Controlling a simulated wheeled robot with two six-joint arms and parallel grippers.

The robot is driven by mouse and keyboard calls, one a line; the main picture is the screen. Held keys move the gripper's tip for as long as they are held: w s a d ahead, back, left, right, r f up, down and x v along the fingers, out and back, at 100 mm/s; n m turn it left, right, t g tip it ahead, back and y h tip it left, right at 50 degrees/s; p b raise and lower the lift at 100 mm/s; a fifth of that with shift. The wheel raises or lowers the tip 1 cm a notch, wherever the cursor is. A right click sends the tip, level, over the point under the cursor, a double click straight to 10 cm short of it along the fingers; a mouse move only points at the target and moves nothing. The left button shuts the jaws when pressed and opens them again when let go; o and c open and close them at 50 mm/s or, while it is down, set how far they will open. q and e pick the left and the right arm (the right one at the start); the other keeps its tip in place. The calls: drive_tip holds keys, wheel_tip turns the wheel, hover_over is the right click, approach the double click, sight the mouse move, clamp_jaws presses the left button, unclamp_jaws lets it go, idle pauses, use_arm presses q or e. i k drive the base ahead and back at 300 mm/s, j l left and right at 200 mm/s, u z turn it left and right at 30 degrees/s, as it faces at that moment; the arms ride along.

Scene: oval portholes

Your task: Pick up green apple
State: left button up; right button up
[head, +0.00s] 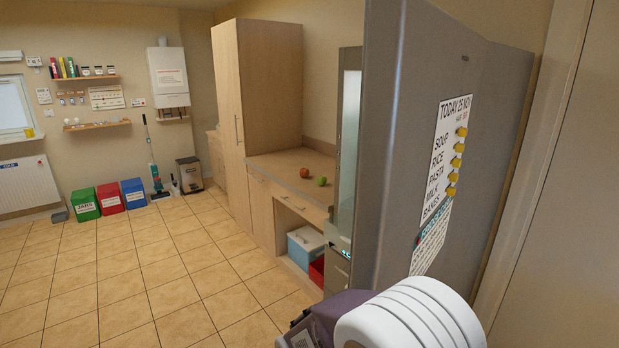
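A green apple (320,181) sits on the wooden counter (283,161), close to its front edge. A red apple (304,172) lies just behind it, to its left. The counter is across the room, between a tall wooden cabinet and the grey refrigerator. The refrigerator hides the counter's right end. A white and purple rounded part, which seems to be my own right arm, shows at the bottom right. Neither gripper's fingers show in the head view.
The grey refrigerator (400,130) with paper lists stands close at the right. The tall cabinet (262,90) is left of the counter. Blue and red containers sit under the counter. Green, red and blue bins (110,198) line the back wall. The tiled floor (140,270) is clear.

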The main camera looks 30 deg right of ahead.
sight(322, 181)
drive_tip(key=i+j+z, duration=0.3)
drive_tip(key=i+z, duration=0.15)
drive_tip(key=i+j+z, duration=0.9)
drive_tip(key=j, duration=0.15)
drive_tip(key=i+j+z, duration=0.25)
drive_tip(key=j+z, duration=0.2)
drive_tip(key=j, duration=0.25)
